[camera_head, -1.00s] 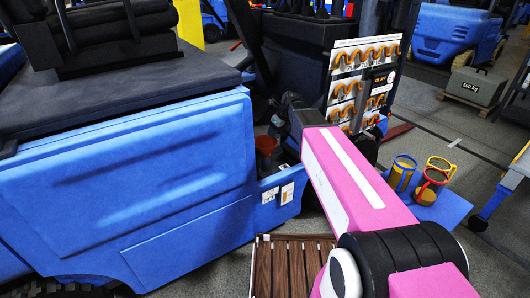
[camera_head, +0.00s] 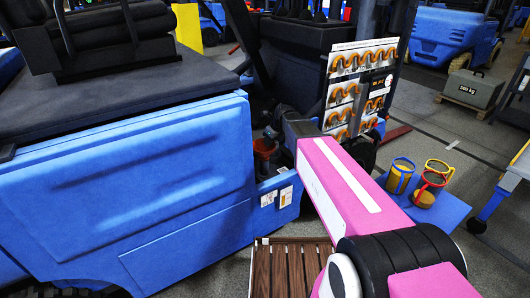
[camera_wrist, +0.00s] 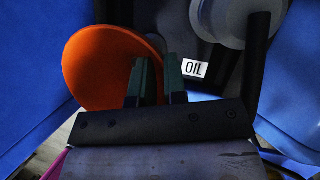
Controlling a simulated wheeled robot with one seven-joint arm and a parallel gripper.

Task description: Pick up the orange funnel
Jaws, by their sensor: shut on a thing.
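The orange funnel (camera_head: 264,149) stands in the recess at the right end of the blue truck body in the head view, partly hidden behind my gripper (camera_head: 272,135). In the wrist view the funnel (camera_wrist: 98,72) shows as a wide orange bowl at left, its right edge running behind my fingers. My gripper (camera_wrist: 158,75) is shut on the funnel at that edge, with a narrow gap between its dark green fingers. The funnel's lower part is hidden, so I cannot tell whether it still touches what is under it.
The blue truck body (camera_head: 130,190) stands at left. A rack of orange hooks (camera_head: 360,85) is behind my arm. Several coloured ring-like containers (camera_head: 400,178) stand on a blue surface at right.

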